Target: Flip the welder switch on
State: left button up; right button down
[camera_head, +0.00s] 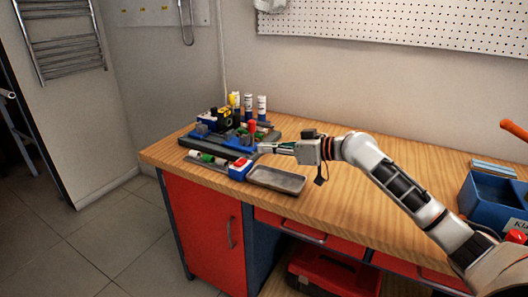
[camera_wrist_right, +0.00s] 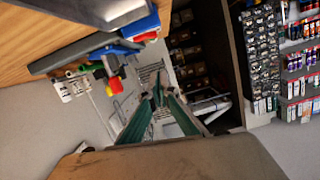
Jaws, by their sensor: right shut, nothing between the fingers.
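A dark grey and blue machine (camera_head: 228,143), which may be the welder, sits on the left part of the wooden workbench (camera_head: 345,185). A red upright part (camera_head: 252,127) rises at its right side. I cannot make out a switch on it. My right gripper (camera_head: 262,148) is shut and empty, pointing left at the machine's right end; I cannot tell whether it touches. In the right wrist view, its green-grey fingers (camera_wrist_right: 158,92) come together. Blue and grey parts (camera_wrist_right: 118,48) show at the upper left there. My left gripper is not in view.
A red, white and blue box (camera_head: 239,169) and a shallow grey tray (camera_head: 277,180) lie in front of the machine. Several small bottles (camera_head: 248,101) stand behind it. A blue bin (camera_head: 492,197) is at the right. The bench middle is clear.

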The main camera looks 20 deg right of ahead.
send_over(245, 168)
jog(key=f, duration=0.2)
notch_tip(245, 168, down, 2)
jog(key=shift+a, duration=0.1)
jog(key=shift+s+f+b, duration=0.1)
jog(key=shift+f+b, duration=0.2)
jog(key=shift+f, duration=0.6)
